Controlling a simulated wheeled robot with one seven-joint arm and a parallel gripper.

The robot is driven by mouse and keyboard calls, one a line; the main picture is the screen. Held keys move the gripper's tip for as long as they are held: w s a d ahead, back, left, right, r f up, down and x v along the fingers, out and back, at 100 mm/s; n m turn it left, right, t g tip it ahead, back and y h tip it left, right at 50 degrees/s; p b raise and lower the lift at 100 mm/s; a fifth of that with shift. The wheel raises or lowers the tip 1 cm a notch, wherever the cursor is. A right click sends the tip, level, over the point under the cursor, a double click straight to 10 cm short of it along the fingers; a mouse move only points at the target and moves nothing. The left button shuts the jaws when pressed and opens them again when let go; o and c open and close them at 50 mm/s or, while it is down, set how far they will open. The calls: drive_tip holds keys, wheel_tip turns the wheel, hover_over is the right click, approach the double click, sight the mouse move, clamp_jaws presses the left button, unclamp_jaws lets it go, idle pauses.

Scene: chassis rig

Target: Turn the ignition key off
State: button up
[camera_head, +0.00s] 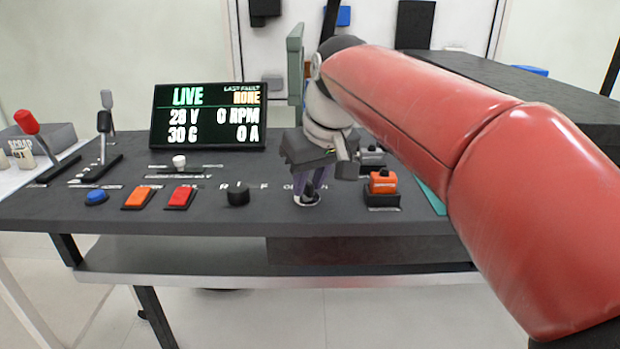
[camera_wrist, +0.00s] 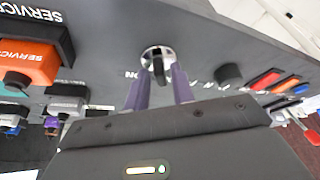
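The ignition key (camera_wrist: 158,70) is a small dark key standing in a round silver switch on the dark panel. In the head view the switch (camera_head: 307,199) shows just below my fingertips, with the key mostly hidden by them. My gripper (camera_head: 309,187) points down over it. In the wrist view the two purple fingers of my gripper (camera_wrist: 161,73) stand on either side of the key, with a gap between them. The gripper looks open, and contact with the key cannot be made out. The panel lettering beside the switch is partly covered.
A black knob (camera_head: 238,194), red button (camera_head: 180,197), orange button (camera_head: 138,198) and blue button (camera_head: 96,197) lie left. An orange service switch (camera_head: 383,183) stands close on the right. A screen (camera_head: 208,116) reading LIVE, 28 V and 0 RPM stands behind. Levers rise at the left.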

drive_tip(key=shift+o, duration=0.7)
drive_tip(key=p+v, duration=0.1)
drive_tip(key=v, duration=0.6)
drive_tip(key=shift+s+r, duration=0.2)
drive_tip(key=shift+r, duration=0.15)
drive_tip(key=shift+d, duration=0.1)
